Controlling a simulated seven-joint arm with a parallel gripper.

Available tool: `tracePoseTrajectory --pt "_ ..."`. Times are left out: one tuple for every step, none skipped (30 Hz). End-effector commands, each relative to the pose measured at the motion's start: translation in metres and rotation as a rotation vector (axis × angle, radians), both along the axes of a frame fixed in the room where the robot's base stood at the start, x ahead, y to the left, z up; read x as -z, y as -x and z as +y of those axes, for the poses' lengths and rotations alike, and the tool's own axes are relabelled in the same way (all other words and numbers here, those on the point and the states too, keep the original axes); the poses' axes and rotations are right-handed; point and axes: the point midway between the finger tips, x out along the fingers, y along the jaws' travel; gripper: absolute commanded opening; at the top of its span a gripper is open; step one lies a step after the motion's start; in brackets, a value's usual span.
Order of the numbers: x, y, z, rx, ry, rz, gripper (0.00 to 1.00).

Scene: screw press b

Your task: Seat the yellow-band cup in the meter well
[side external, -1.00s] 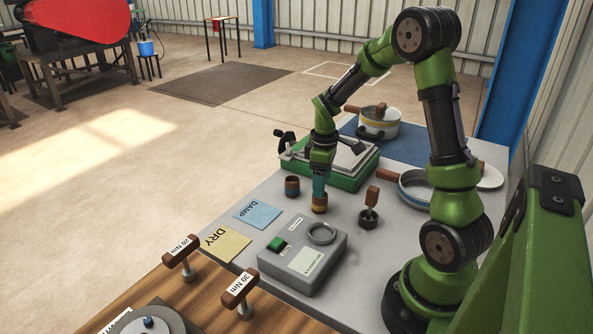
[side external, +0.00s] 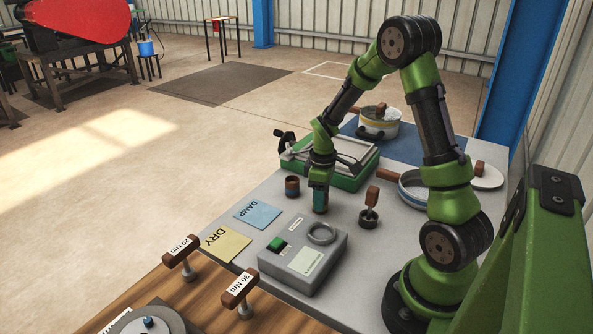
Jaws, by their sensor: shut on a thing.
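The meter is a grey box (side external: 283,265) with a green button and a pale label. Its well is a round grey ring (side external: 321,234) on top, and it looks empty. My gripper (side external: 320,207) points down at the table just behind the meter, with its fingers around a small brown cup. The fingers hide nearly all of this cup now; the earlier picture shows a yellowish band on it. My gripper is shut on it, at about table height, apart from the well. A second brown cup (side external: 292,186) stands to the left; its band is too small to tell.
A dark tool with a brown handle (side external: 370,208) stands right of my gripper. A green-based press (side external: 345,176) is behind. Blue DAMP (side external: 257,214) and yellow DRY (side external: 225,244) cards lie left of the meter. Pans stand at the back right. Two torque handles are in front.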

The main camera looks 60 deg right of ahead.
Motion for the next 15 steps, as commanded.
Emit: tracePoseTrajectory --pt "0.000 0.000 0.000 0.000 0.000 0.000 0.14" --pt "0.000 0.000 0.000 0.000 0.000 0.000 0.14" --pt "0.000 0.000 0.000 0.000 0.000 0.000 0.14" --pt "0.000 0.000 0.000 0.000 0.000 0.000 0.14" --pt "0.000 0.000 0.000 0.000 0.000 0.000 0.14" --pt "0.000 0.000 0.000 0.000 0.000 -0.001 0.14" --pt "-0.001 0.000 0.000 0.000 0.001 -0.001 0.14" --pt "-0.003 0.000 0.000 0.000 0.001 -0.001 0.14" --pt "-0.006 -0.001 0.000 0.000 0.001 -0.002 0.14" --pt "-0.009 -0.001 0.000 0.000 0.002 -0.004 0.14" --pt "-0.013 -0.001 -0.001 0.000 0.002 -0.004 0.14" --pt "-0.020 -0.001 -0.001 0.001 0.003 -0.006 0.14" --pt "-0.026 -0.001 -0.001 0.001 0.002 -0.007 0.14" --pt "-0.032 -0.001 -0.001 0.001 0.003 -0.007 0.14" --pt "-0.041 -0.002 -0.001 0.000 0.003 -0.007 0.14"
